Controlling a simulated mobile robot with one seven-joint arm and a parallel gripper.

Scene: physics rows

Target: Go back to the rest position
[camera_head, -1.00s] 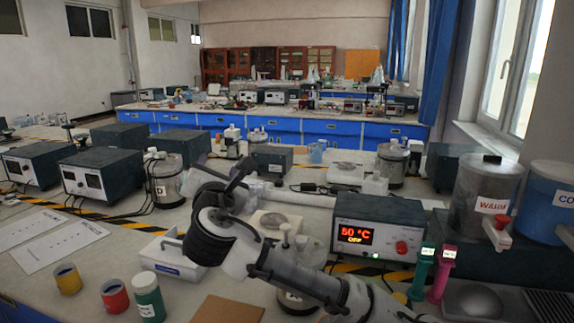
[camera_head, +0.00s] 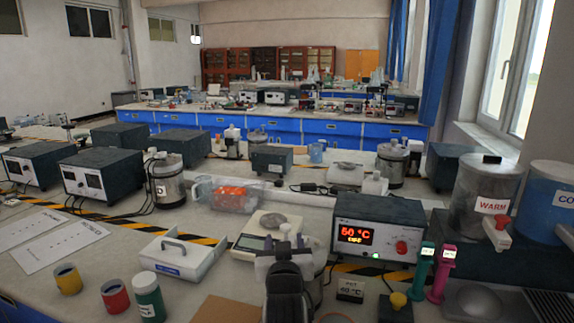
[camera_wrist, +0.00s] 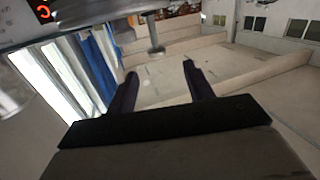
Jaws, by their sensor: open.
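My gripper (camera_wrist: 160,78) shows in the wrist view with its two dark fingers apart and nothing between them. Beyond the fingers are pale walls and windows, out of focus. In the head view my arm (camera_head: 287,292) is drawn in at the bottom middle, in front of the bench. The fingertips cannot be made out in the head view.
Close to my arm are a heater box (camera_head: 378,235) reading 50 °C, a balance (camera_head: 262,232), a white tray (camera_head: 183,258) and a green-labelled jar (camera_head: 148,297). A WARM tank (camera_head: 480,190) stands at the right. A clear box (camera_head: 230,192) with orange contents is behind.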

